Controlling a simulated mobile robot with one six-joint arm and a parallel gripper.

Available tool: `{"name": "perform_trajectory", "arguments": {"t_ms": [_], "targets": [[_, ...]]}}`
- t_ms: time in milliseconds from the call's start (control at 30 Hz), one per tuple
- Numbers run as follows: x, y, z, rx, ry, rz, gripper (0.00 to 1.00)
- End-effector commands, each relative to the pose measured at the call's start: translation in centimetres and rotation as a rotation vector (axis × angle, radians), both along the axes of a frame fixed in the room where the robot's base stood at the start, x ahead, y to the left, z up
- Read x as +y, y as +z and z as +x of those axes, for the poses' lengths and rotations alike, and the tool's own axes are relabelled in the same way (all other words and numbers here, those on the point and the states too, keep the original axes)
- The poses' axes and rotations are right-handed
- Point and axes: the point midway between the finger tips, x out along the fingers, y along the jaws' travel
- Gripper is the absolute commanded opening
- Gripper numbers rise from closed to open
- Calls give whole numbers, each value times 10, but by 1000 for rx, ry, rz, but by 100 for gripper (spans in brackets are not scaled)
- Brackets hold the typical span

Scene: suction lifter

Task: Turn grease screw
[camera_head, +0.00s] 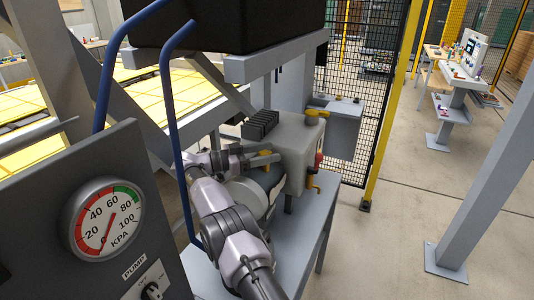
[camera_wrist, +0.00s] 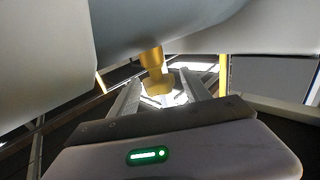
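A brass screw (camera_wrist: 156,80) hangs below a grey rounded housing in the wrist view. Its wider lower end appears between the two fingers of my gripper (camera_wrist: 161,88), with gaps visible on both sides. The fingers are apart, and I see no clear contact with the screw. In the head view, my gripper (camera_head: 264,160) is beside the grey pump unit (camera_head: 298,140), at its left side. A small brass-coloured part (camera_head: 265,153) shows at the fingers there; most of it is hidden.
A yellow-brass knob (camera_head: 316,114) sits on top of the pump unit, and a brass tap (camera_head: 313,185) is on its right side. The unit stands on a grey bench (camera_head: 305,232). A pressure gauge (camera_head: 104,218) on a panel and blue bars (camera_head: 172,120) are close on the left.

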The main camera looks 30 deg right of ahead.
Motion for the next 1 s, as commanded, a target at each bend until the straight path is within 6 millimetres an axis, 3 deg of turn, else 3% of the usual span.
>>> {"name": "perform_trajectory", "arguments": {"t_ms": [167,367,467,667,1000], "targets": [[0,2,0,0,0,1,56],[0,45,0,-3,0,0,56],[4,39,-11,3,2,0,56],[14,43,-47,3,1,1,56],[40,52,-135,0,2,0,56]]}}
